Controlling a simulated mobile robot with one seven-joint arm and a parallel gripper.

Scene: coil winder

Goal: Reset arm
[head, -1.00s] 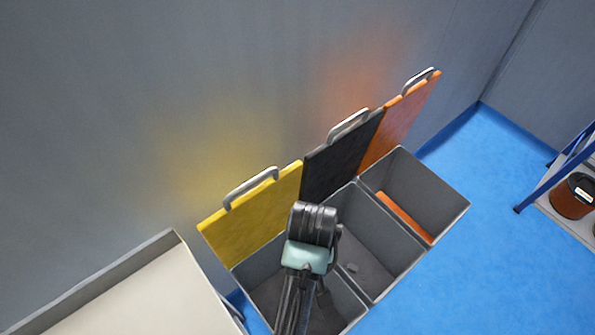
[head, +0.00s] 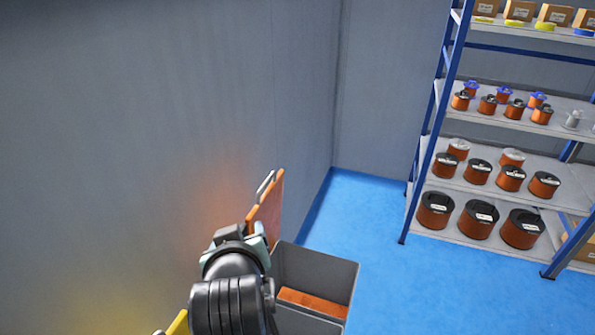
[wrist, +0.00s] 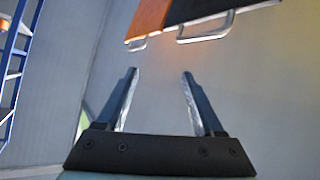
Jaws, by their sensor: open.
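My gripper (wrist: 158,88) is open and empty in the wrist view, its two fingers apart with bare grey wall between and beyond them. In the head view my dark arm shows at the bottom centre, in front of the bins; the gripper's fingers are hidden there. An orange lid (head: 265,209) with a metal handle stands up against the wall just beyond the arm. The orange lid (wrist: 148,18) and the black lid (wrist: 195,9) also show at the top of the wrist view, apart from the fingers.
A grey bin (head: 318,268) with an orange piece inside stands right of my arm. A yellow lid's edge (head: 178,324) shows at the bottom. A blue-framed shelf (head: 428,150) with copper spools stands at the right. Blue floor (head: 385,275) between bin and shelf is clear.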

